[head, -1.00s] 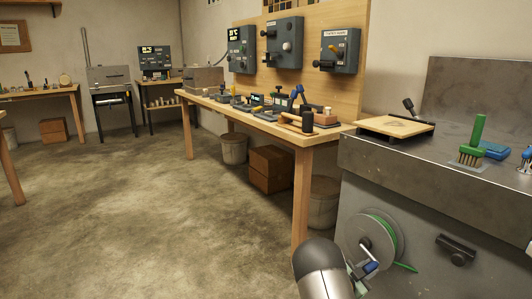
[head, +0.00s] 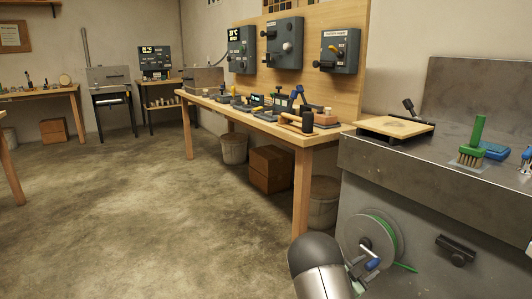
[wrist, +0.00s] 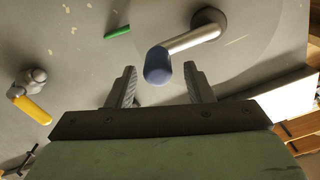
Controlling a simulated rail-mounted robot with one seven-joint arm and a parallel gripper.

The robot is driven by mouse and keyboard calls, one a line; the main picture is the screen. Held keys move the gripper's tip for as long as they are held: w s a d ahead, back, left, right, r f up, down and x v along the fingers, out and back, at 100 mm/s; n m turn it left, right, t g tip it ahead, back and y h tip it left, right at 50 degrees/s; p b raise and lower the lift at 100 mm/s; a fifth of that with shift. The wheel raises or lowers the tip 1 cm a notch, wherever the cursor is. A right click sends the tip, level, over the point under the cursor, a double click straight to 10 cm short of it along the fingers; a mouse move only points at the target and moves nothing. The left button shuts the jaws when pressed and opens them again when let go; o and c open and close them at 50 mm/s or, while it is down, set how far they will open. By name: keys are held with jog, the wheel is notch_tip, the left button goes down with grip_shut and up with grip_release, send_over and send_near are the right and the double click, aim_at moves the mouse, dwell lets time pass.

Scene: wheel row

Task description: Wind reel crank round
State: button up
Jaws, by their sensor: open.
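The reel (head: 382,238) is a grey disc with green line wound on it, mounted on the front of the grey metal cabinet. Its crank is a bent metal arm (wrist: 193,40) with a blue knob (wrist: 158,66). The blue knob also shows in the head view (head: 372,264), at the lower edge of the reel. My gripper (wrist: 162,90) is open, with one finger to each side of the blue knob as seen in the wrist view. I cannot tell how deep the knob sits between the fingers. In the head view my arm partly hides the gripper.
A green rod end (wrist: 117,32) sticks out beside the reel. A yellow-handled lever (wrist: 32,108) is at the left in the wrist view. A black handle (head: 456,249) is right of the reel.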

jog(key=shift+v, duration=2.4)
